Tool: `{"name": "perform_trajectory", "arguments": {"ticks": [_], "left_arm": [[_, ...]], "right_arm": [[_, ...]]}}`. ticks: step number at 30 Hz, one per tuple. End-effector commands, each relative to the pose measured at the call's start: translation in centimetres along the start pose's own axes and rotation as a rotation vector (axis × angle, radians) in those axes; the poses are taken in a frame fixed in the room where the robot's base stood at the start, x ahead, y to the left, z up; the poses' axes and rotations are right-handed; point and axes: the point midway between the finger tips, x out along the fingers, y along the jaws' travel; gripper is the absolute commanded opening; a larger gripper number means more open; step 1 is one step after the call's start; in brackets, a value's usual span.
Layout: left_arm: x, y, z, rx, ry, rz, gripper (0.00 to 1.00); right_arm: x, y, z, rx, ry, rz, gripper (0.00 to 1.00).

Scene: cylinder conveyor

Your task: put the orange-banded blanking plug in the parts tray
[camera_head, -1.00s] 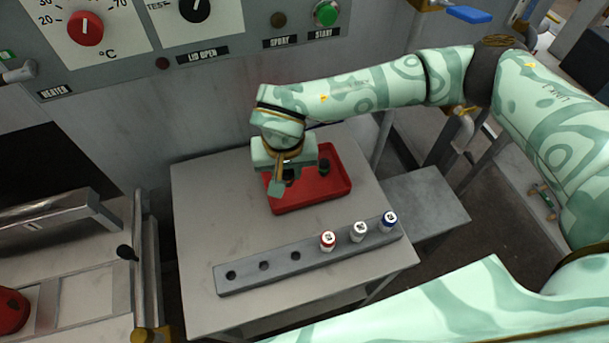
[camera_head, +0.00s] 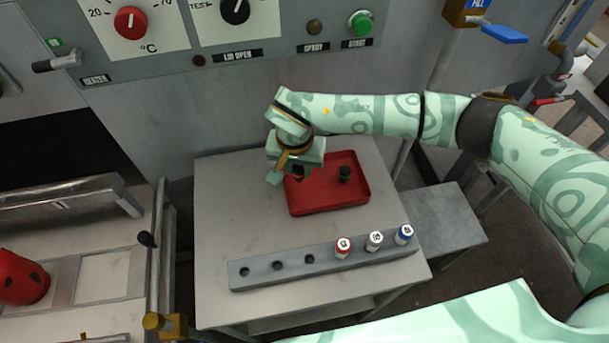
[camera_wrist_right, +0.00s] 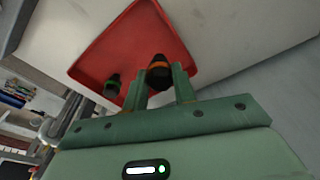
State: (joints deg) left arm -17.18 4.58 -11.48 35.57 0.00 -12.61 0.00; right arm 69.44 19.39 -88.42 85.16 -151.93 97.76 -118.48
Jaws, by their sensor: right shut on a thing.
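My right gripper (camera_head: 288,180) is shut on the orange-banded blanking plug; in the right wrist view the fingers (camera_wrist_right: 161,82) sit either side of it. The plug (camera_wrist_right: 158,72) is black with an orange band. In the head view it is mostly hidden by the gripper. The red parts tray (camera_head: 325,201) lies on the grey table, and the gripper is at its left edge. In the right wrist view the plug overlaps the tray (camera_wrist_right: 132,45); I cannot tell whether it touches it. My left gripper is out of view.
A second dark plug with a green band (camera_wrist_right: 112,86) stands in the tray, also seen in the head view (camera_head: 345,174).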

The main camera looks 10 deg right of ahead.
Motion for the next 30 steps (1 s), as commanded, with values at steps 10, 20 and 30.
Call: {"name": "perform_trajectory", "arguments": {"ticks": [10, 20, 30], "left_arm": [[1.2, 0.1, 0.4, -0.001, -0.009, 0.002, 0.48], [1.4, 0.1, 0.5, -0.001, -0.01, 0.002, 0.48], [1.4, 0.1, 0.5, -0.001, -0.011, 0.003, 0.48]], "right_arm": [[4.3, 1.2, -0.4, 0.0, -0.005, 0.001, 0.0], [5.1, 1.1, -0.5, -0.001, 0.001, 0.0, 0.0], [5.3, 1.1, -0.4, -0.002, 0.001, 0.0, 0.48]]}}
